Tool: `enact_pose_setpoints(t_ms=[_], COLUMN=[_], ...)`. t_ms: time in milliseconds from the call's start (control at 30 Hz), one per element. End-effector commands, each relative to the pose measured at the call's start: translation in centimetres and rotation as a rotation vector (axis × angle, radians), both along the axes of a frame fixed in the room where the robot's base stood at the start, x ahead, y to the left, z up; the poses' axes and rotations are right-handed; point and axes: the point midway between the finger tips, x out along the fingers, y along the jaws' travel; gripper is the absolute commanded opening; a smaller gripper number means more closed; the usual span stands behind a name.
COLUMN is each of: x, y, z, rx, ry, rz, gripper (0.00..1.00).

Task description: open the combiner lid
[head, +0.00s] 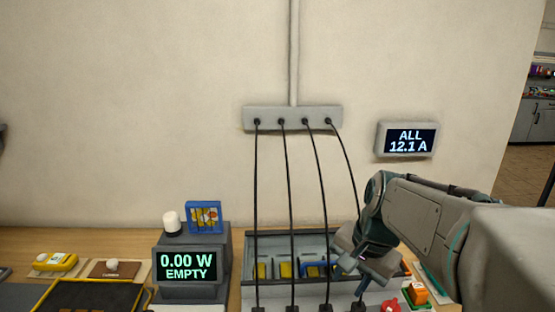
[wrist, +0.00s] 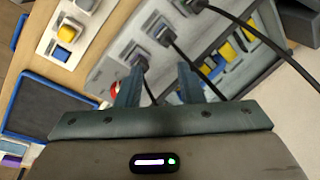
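The combiner (head: 250,246) is a grey box on the bench with a dark rim; yellow blocks and a blue bar (head: 318,267) show within its frame. It also shows in the wrist view (wrist: 199,47). Whether a clear lid covers it I cannot tell. My gripper (head: 362,272) is over the box's right end in the head view, its fingertips hard to make out there. In the wrist view my gripper (wrist: 158,82) has its two fingers apart with nothing held, above the front panel with its black plugs; a cable passes behind the fingers.
Several black cables (head: 288,190) hang from a wall strip (head: 293,117) to the box front. A wall display (head: 407,140) reads ALL 12.1 A. A meter (head: 188,265) reading 0.00 W EMPTY stands left. An orange switch (head: 415,293) and a red knob (head: 390,304) are at right.

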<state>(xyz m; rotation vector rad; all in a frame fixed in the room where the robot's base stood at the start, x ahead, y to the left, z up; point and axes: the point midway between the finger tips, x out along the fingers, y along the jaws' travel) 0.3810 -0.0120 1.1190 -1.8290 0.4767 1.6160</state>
Motion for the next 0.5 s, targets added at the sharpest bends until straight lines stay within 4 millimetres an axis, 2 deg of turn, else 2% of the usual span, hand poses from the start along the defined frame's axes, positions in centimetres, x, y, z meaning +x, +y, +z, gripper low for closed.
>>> enact_pose_setpoints(t_ms=[33, 200, 400, 433, 500], x=[-1.5, -5.6, -8.5, -8.7, -9.1], y=[0.5, 1.1, 1.2, 1.2, 1.2], z=[-0.4, -2.3, -4.1, -4.2, -4.4], rx=[-0.038, -0.171, -0.271, -0.28, -0.293], ry=[-0.021, -0.081, -0.123, -0.127, -0.131], rz=[0.087, 0.396, 0.641, 0.66, 0.691], gripper=[0.34, 0.34, 0.34, 0.32, 0.12])
